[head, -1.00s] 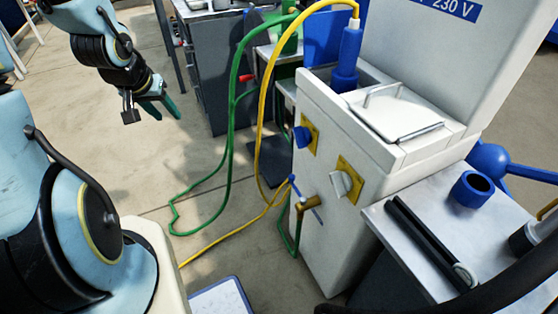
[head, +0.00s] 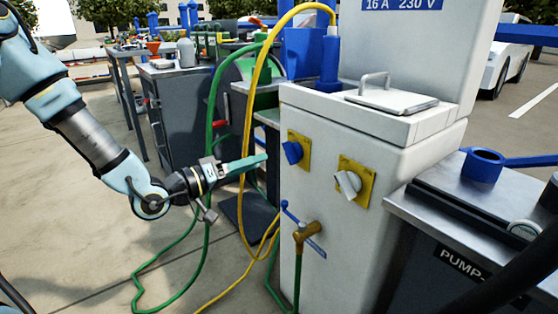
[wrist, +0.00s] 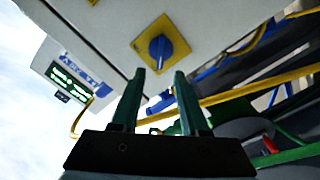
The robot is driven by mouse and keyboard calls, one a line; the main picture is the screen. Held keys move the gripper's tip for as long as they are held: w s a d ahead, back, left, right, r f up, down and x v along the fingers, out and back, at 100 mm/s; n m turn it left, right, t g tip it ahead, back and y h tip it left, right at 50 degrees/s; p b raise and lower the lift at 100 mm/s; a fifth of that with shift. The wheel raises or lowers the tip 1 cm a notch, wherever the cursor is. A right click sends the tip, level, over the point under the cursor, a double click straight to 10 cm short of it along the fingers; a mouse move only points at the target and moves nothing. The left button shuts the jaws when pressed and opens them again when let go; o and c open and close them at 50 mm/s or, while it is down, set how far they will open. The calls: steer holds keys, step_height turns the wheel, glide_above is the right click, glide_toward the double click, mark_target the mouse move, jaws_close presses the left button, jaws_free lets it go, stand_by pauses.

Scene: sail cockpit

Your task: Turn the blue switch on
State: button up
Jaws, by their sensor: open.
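The blue switch (head: 292,152) is a rotary knob on a yellow plate, on the left part of the white pedestal's front. It also shows in the wrist view (wrist: 160,49), above and just beyond my fingertips. My gripper (head: 262,162) points right toward the blue switch, with a small gap left between them. In the wrist view my gripper (wrist: 158,75) has its two green fingers apart with nothing between them. The knob is not touched. A white switch (head: 347,184) on its own yellow plate sits to the right of the blue one.
The white pedestal (head: 330,240) carries a tap (head: 306,232) with a blue lever below the switches. Yellow (head: 257,100) and green (head: 209,130) hoses hang close behind my gripper. A metal bench (head: 470,205) stands at the right. Open floor lies at the left.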

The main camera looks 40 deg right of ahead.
mark_target(285, 153)
steer(key=d, duration=0.4)
steer(key=d+b, duration=0.1)
steer(key=d, duration=0.3)
steer(key=shift+s+d, duration=0.2)
steer(key=shift+d, duration=0.05)
steer(key=shift+c, duration=0.4)
jaws_close()
